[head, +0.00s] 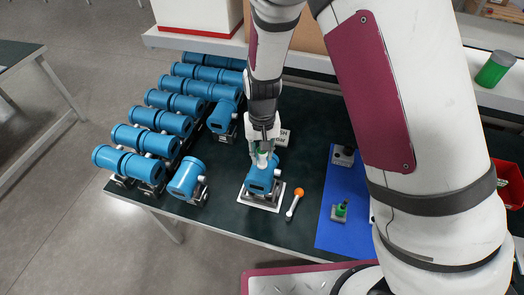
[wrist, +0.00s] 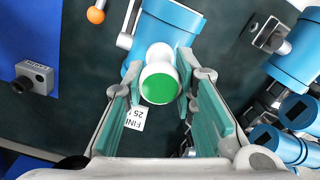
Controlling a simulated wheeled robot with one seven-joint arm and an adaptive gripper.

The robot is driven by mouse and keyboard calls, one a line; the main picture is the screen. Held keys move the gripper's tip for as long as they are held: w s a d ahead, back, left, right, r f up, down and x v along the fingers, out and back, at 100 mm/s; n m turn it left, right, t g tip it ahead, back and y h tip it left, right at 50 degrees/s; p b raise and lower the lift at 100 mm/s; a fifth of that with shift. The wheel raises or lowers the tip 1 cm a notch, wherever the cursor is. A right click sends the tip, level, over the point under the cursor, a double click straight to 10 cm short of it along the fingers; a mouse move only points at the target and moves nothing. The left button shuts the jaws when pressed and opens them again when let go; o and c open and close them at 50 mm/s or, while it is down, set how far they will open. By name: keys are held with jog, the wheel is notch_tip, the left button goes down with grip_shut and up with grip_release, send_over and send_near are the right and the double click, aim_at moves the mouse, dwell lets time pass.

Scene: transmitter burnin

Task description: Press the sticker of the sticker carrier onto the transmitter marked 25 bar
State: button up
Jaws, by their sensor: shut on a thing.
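The sticker carrier looks like a white rounded piece with a green round end (wrist: 159,84), between my fingers in the wrist view. My gripper (head: 262,151) is shut on it, directly above a blue transmitter (head: 260,181). This transmitter stands on a white plate (head: 245,200) near the table's front edge, and its body also shows behind the carrier in the wrist view (wrist: 172,22). The carrier's far end is hidden, so I cannot tell whether it touches the transmitter. A white label (wrist: 136,119) beside the fingers shows a partly covered "25".
Rows of blue transmitters (head: 166,141) fill the table's left side, with a single one (head: 186,179) in front. A blue mat (head: 338,238) holds a green-topped grey block (head: 339,211) and another grey block (head: 343,156).

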jog(key=shift+f, duration=0.15)
dwell(0.4)
jog(key=shift+r+p, duration=1.2)
jog(key=shift+r, duration=2.35)
